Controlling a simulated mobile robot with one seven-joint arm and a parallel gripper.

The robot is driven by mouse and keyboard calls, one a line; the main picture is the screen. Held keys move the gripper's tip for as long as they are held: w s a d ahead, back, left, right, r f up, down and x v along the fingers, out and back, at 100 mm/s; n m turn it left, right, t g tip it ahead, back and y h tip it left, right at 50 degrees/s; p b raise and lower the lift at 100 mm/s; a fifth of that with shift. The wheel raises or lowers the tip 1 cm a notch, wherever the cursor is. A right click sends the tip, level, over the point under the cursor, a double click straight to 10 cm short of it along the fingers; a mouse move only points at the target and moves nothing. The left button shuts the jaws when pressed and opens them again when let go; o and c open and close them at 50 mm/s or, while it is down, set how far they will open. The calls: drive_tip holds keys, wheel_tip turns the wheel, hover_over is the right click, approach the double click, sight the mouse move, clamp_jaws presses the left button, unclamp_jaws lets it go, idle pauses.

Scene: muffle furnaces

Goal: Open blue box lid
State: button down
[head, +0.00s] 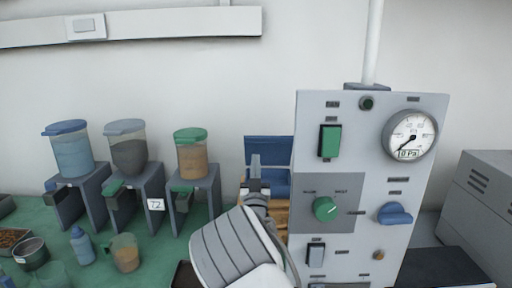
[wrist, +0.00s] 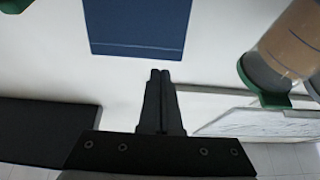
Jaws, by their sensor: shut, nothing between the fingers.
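The blue box lid (head: 268,148) shows in the head view as a flat blue panel, left of the grey control panel. It stands out against the wall, with a fold or edge line across it. The box body is mostly hidden by my arm and the control panel. My gripper (head: 255,159) is shut and empty, in front of the blue panel in the picture. In the wrist view a blue panel (wrist: 138,25) lies beyond the shut fingertips (wrist: 160,72), with a gap in the picture between them. Whether they touch is not clear.
The grey control panel (head: 335,180) with gauge and knobs stands close right of my gripper. Left are dispensers with blue (head: 70,150), grey (head: 127,150) and green (head: 191,152) lids. A beaker (head: 125,253) and bottle (head: 82,246) stand on the green bench.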

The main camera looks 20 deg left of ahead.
sight(256, 139)
drive_tip(key=x, duration=0.6)
drive_tip(key=shift+w, duration=0.25)
drive_tip(key=shift+w+r+b, duration=0.1)
drive_tip(key=shift+w+b, duration=0.25)
drive_tip(key=shift+b, duration=0.55)
drive_tip(key=shift+w+a+r+h, duration=0.1)
drive_tip(key=shift+w+r+h, duration=0.2)
drive_tip(key=shift+r, duration=0.15)
drive_tip(key=shift+w+a+r+g, duration=0.15)
drive_tip(key=shift+w+r+g, duration=0.15)
drive_tip(key=shift+g, duration=0.2)
drive_tip(key=shift+s+f+b, duration=0.1)
drive_tip(key=shift+f+b, duration=0.1)
drive_tip(key=shift+b, duration=0.1)
